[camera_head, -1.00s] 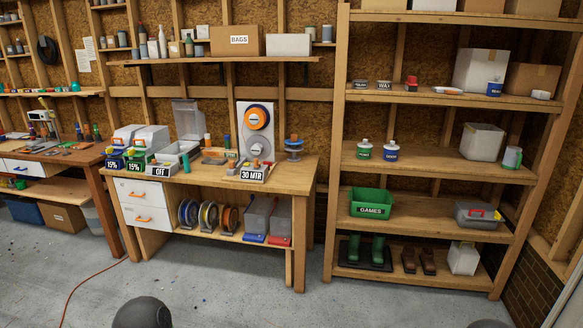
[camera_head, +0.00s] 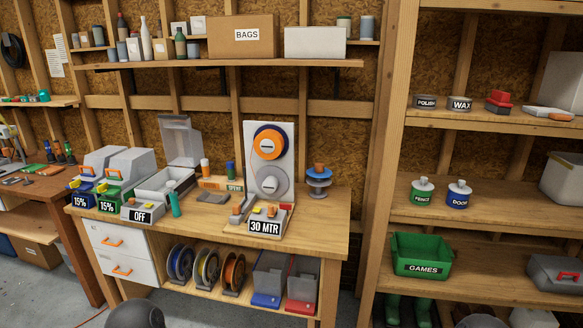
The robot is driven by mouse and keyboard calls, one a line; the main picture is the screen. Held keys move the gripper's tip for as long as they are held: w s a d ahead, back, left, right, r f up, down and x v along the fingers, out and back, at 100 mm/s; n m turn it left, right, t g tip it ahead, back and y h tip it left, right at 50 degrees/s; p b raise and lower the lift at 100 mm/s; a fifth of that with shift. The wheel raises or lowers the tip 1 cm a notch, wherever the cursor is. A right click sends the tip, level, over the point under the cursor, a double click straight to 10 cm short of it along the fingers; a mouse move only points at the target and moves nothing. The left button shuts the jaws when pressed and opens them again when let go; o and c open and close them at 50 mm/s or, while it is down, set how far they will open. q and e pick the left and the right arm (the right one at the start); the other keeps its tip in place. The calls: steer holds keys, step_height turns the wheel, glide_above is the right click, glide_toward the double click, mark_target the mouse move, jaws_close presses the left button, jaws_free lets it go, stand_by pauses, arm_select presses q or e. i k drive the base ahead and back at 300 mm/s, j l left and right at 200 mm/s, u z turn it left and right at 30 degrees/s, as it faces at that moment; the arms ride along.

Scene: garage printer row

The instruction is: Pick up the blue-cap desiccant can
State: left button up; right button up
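On the workbench (camera_head: 320,228), behind the OFF unit and left of the white winder board, stand two small upright cans. Neither of my grippers shows in this view, and nothing touches the cans.
An open grey box (camera_head: 164,187) with a raised lid, a teal bottle (camera_head: 175,204) and the OFF unit (camera_head: 139,212) stand left of the cans. The winder board (camera_head: 283,150) and a 30 MTR sign (camera_head: 264,227) are right. A shelf (camera_head: 230,64) hangs above.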

mark_target(231, 164)
steer(key=i+j, duration=0.15)
steer(key=j, duration=0.2)
steer(key=i+j+u, duration=0.1)
steer(key=j, duration=0.3)
steer(key=i+j, duration=0.2)
steer(key=j, duration=0.15)
steer(key=i+j+u, duration=0.1)
steer(key=j, duration=0.25)
steer(key=i+l, duration=0.1)
steer(key=i, duration=0.3)
steer(key=i+l+u, duration=0.1)
steer(key=i, duration=0.3)
steer(key=i+l, duration=0.1)
steer(key=i, duration=0.3)
steer(key=u, duration=0.05)
